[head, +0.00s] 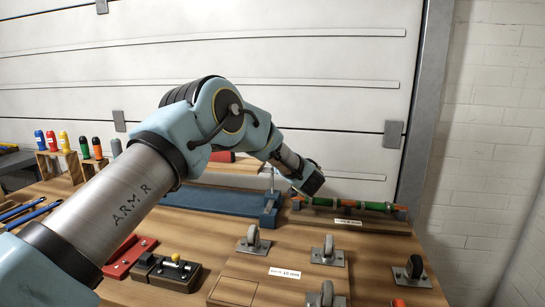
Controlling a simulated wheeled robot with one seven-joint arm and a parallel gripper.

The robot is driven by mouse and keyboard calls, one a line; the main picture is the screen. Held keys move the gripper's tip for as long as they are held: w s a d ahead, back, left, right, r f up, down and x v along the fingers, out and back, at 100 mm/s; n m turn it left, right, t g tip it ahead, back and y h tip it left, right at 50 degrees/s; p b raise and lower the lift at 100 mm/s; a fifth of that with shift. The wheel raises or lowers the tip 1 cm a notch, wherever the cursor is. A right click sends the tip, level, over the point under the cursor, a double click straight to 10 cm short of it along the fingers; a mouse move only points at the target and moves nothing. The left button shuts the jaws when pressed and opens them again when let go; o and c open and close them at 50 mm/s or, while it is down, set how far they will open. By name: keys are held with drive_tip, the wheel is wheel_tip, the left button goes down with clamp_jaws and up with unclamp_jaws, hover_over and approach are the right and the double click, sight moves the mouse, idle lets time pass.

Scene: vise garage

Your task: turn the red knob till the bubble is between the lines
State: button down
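I cannot make out a red knob, a bubble or its lines for certain. A blue bar-shaped fixture (207,199) lies behind my arm, with a wooden board (240,168) above it. A red piece (221,157) shows on that board, partly hidden by my arm. My gripper end (310,184) is dark and points down to the right, just beyond the fixture's right end. It is near the left end of a green rod (350,204) with orange parts on a wooden stand. Its fingers cannot be told apart, and I see nothing held.
Several casters (327,250) stand on the front right of the wooden bench. A red block (127,257) and a dark clamp-like piece with a yellow top (169,268) lie at the front. Coloured-handled tools (84,147) stand in a rack at left. A garage door closes the back.

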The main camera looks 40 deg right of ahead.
idle(0.4)
drive_tip(key=shift+c, duration=2.1)
unclamp_jaws()
drive_tip(key=b+v, duration=0.3)
drive_tip(key=v, duration=0.7)
drive_tip(key=shift+s, duration=0.4)
drive_tip(key=shift+a, duration=0.1)
